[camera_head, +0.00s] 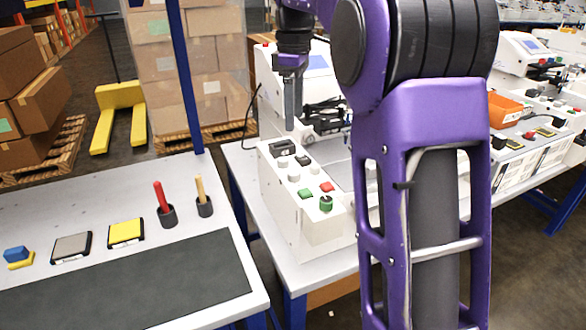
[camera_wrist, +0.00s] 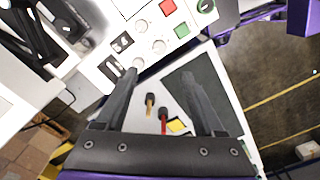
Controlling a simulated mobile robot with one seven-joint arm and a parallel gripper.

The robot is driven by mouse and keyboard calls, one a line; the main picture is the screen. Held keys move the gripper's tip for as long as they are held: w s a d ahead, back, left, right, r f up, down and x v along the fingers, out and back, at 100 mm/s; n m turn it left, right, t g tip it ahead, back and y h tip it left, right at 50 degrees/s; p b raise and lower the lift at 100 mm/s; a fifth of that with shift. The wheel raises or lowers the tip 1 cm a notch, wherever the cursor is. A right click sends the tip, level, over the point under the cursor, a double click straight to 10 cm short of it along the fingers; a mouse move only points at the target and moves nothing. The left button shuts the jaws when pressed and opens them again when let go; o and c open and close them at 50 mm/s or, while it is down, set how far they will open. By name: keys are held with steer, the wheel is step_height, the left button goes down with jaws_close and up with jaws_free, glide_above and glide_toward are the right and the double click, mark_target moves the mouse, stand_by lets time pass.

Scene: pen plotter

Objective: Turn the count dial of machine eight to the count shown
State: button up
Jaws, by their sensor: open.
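A white machine (camera_head: 300,215) stands on the middle table, its control panel facing up. The panel has several pale round knobs (camera_head: 293,178), a black display or switch block, a green button (camera_head: 306,193), a red button (camera_head: 327,187) and a green knob (camera_head: 326,203). In the wrist view the pale knobs (camera_wrist: 158,47) lie near the top, beyond the fingertips. I cannot read any machine number or count, nor tell which knob is the count dial. My gripper (camera_head: 290,124) points down above the panel's far end; in the wrist view its fingers (camera_wrist: 160,74) are apart and empty.
The left table (camera_head: 226,278) holds a red pen (camera_head: 162,197) and a yellow pen (camera_head: 200,188) in black cups, plus colored pads and a dark mat. Other white machines (camera_head: 520,60) stand at right. My purple arm hides part of the machine. Boxes stand behind.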

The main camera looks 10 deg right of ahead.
mark_target(294, 172)
step_height(294, 172, down, 14)
steer(key=b, duration=0.3)
steer(key=shift+f, duration=0.15)
jaws_close()
